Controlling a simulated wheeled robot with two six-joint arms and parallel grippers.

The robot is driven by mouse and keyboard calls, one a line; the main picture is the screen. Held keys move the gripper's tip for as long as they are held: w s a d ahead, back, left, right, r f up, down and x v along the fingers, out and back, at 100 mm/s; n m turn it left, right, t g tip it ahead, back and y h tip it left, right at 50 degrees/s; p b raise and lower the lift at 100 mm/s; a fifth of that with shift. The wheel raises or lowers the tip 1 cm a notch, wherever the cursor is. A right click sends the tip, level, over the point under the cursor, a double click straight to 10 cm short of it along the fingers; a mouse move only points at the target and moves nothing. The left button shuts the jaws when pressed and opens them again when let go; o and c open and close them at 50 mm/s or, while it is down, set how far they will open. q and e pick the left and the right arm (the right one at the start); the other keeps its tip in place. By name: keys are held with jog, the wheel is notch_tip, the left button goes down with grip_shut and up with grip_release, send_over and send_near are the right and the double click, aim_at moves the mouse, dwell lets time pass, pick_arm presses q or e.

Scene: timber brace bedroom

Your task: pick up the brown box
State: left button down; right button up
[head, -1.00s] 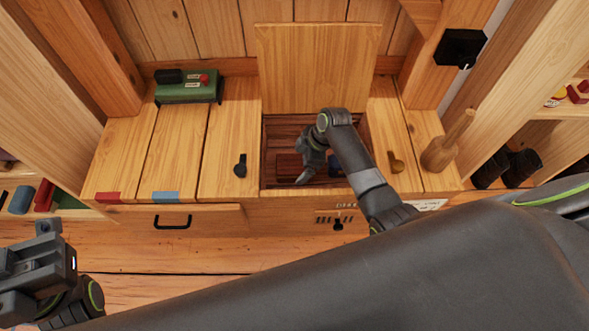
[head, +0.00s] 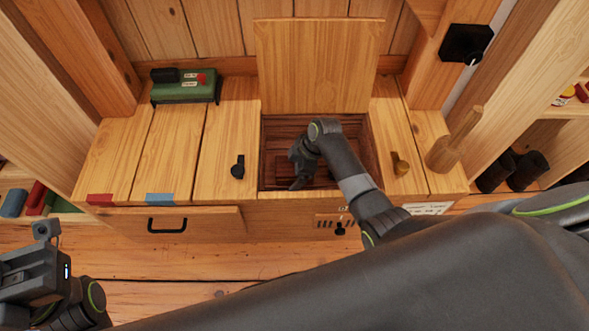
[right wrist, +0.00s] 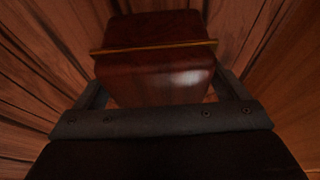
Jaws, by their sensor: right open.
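The brown box (head: 282,168) is dark reddish brown and lies inside the open bench compartment, partly hidden by my right gripper. My right gripper (head: 299,184) reaches down into the compartment beside the box. In the right wrist view the box (right wrist: 155,65), with a thin lighter band across it, sits between the two open fingers of the right gripper (right wrist: 158,92). Whether either finger touches it cannot be told. My left gripper (head: 32,275) is at the lower left, over the floor and away from the box; its jaws are not clear.
The wooden compartment walls (head: 371,150) surround the right gripper closely. The raised lid (head: 318,62) stands behind the opening. A green device (head: 186,90) sits at the bench's back left. A wooden mallet-like object (head: 446,150) stands to the right. Black (head: 238,167) and brass (head: 400,163) latches flank the opening.

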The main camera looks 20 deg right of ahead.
jog(key=shift+f, duration=0.1)
jog(key=shift+c, duration=0.6)
jog(key=c, duration=1.2)
